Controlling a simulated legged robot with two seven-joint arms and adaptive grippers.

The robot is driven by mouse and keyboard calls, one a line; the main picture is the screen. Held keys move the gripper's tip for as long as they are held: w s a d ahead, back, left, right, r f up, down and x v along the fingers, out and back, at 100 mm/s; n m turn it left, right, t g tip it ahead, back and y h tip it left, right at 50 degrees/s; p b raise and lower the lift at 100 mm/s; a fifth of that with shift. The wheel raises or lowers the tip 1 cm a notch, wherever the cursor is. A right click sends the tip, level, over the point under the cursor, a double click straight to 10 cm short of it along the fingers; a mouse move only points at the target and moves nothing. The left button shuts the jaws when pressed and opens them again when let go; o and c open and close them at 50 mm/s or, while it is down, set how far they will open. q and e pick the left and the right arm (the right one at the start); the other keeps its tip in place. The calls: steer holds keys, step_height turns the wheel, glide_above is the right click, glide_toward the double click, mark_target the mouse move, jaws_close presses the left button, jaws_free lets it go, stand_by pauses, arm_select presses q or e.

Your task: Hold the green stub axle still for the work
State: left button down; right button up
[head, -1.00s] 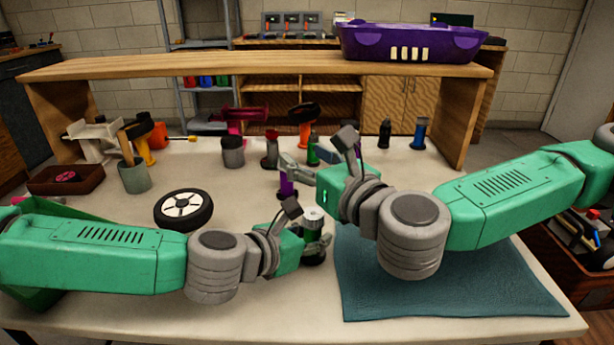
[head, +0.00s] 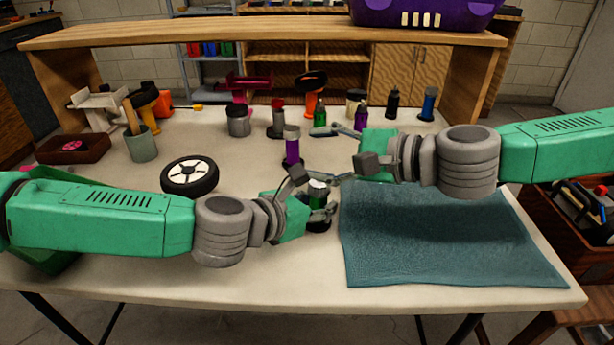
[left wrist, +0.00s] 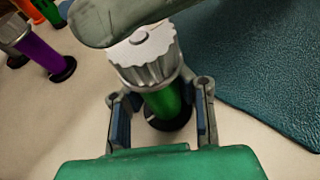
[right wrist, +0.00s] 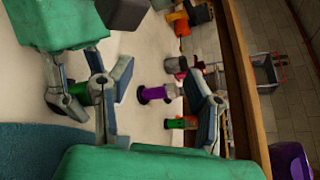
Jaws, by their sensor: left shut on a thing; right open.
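The green stub axle (head: 319,201) stands upright on its black base at the left edge of the blue mat. It has a toothed silver cap (left wrist: 146,55) on top. My left gripper (left wrist: 160,112) is shut around the green body, below the cap. My right gripper (head: 338,156) is open and empty, behind and above the axle. One of its grey fingers (left wrist: 120,18) crosses over the cap in the left wrist view. In the right wrist view, the green axle (right wrist: 80,92) shows partly, between my left gripper's fingers.
A purple axle (head: 292,148) stands just behind, near my right gripper. Several other coloured pieces stand farther back. A wheel (head: 190,176) lies behind my left arm. The blue mat (head: 440,240) is clear at the right. A wooden shelf (head: 270,38) spans the back.

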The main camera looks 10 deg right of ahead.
steer(key=s+f+g+y, duration=0.35)
steer(key=s+g, duration=0.25)
steer(key=s, duration=0.6)
steer(key=m+t, duration=0.7)
steer(key=m, duration=0.3)
glide_toward(319, 185)
steer(key=shift+w, duration=0.7)
steer(key=x, duration=1.2)
steer(key=shift+d+f, duration=0.1)
steer(key=shift+f, duration=0.15)
steer(key=shift+c, duration=0.4)
jaws_close()
steer(key=shift+d, duration=0.1)
